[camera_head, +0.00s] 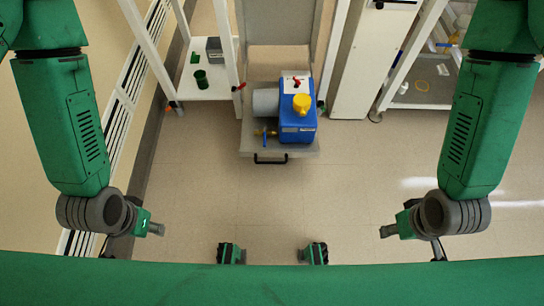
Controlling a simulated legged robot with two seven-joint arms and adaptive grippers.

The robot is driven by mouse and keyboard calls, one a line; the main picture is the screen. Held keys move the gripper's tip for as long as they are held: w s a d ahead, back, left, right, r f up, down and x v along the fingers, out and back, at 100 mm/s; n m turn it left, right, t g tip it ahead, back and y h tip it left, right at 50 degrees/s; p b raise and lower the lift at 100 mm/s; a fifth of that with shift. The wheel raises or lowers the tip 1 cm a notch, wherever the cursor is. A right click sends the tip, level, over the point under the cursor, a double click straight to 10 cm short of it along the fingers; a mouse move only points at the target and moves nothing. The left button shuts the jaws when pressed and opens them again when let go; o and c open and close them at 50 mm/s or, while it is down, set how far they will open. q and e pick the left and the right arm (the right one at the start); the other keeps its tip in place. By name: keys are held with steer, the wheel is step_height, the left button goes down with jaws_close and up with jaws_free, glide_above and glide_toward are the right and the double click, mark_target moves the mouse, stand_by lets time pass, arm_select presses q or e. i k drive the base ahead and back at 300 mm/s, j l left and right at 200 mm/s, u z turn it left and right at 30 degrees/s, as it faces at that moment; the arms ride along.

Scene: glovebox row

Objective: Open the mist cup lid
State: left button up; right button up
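A blue pump unit (297,122) with a grey cylinder (265,102) on its left sits on a low grey cart shelf (250,147), ahead of me. A yellow round cap (302,103) is on top of the pump; it looks seated. I cannot tell for sure whether this is the mist cup lid. A red-handled part (296,82) stands on a white patch behind it. My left gripper (155,228) is low at the left and my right gripper (386,231) low at the right. Both are well short of the pump and touch nothing visible. Their fingers are too small to read.
A white cabinet post (355,80) and another rack (425,85) stand at the right. The cart has a black front handle (270,161). The floor before it is clear.

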mark_target(301, 101)
steer(key=i+l+z, duration=0.1)
steer(key=l, duration=0.25)
steer(key=i+l+z, duration=0.15)
steer(key=l, duration=0.25)
steer(key=i+l+z, duration=0.1)
steer(key=l, duration=0.25)
steer(key=i+l+z, duration=0.1)
steer(key=l, duration=0.2)
steer(key=i, duration=0.05)
